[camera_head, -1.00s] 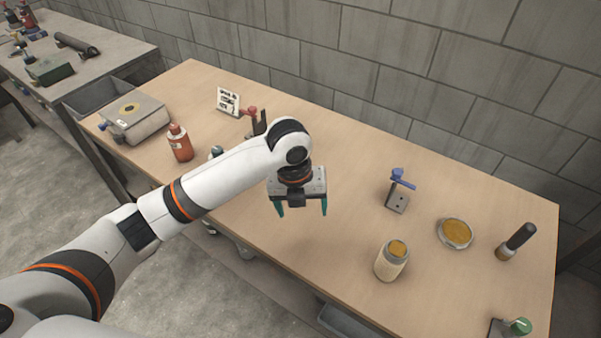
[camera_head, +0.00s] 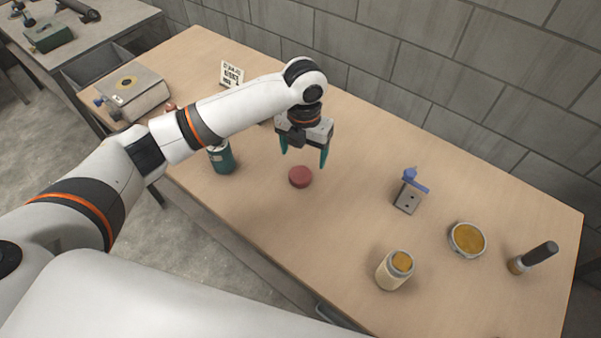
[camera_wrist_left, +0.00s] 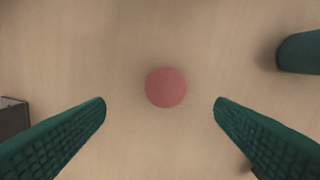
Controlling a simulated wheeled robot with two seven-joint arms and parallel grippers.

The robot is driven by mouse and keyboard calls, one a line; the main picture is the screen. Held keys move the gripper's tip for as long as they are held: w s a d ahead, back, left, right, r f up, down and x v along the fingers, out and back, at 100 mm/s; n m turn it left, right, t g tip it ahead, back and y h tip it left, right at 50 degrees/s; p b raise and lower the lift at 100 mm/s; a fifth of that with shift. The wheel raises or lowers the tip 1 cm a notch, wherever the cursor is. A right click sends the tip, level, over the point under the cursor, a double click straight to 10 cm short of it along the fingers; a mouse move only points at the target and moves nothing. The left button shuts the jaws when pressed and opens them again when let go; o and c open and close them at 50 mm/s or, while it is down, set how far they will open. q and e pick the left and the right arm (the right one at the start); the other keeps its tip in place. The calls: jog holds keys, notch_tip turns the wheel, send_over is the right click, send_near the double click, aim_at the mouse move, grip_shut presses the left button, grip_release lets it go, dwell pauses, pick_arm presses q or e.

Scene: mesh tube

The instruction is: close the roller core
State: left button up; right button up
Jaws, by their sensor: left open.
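I cannot tell for certain which thing is the roller core. A round, flat dark-red disc, perhaps a lid, (camera_head: 300,177) lies on the bench; it also shows in the left wrist view (camera_wrist_left: 165,87). A teal can (camera_head: 222,160) stands to its left, partly behind my arm; part of a teal body shows in the wrist view (camera_wrist_left: 300,52). My left gripper (camera_head: 303,158) is open and empty above the bench. In the wrist view its fingertips (camera_wrist_left: 160,100) are wide apart, with the disc between and slightly ahead of them, not touched. My right gripper is not in view.
A cream jar with a gold top (camera_head: 394,270), a round gold-filled dish (camera_head: 467,240), a blue-handled clamp block (camera_head: 408,196) and a black-handled tool (camera_head: 535,257) stand to the right. A grey box (camera_head: 135,95) and printed card (camera_head: 231,75) are at the left.

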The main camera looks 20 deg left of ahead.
aim_at(300, 174)
pick_arm(q)
jog(key=shift+f, duration=1.45)
jog(key=shift+a+f+p, duration=0.2)
jog(key=shift+f+p, duration=0.1)
jog(key=shift+f, duration=1)
jog(key=shift+a+f+p, duration=0.2)
jog(key=shift+f+p, duration=0.1)
jog(key=shift+f, duration=1)
jog(key=c, duration=1)
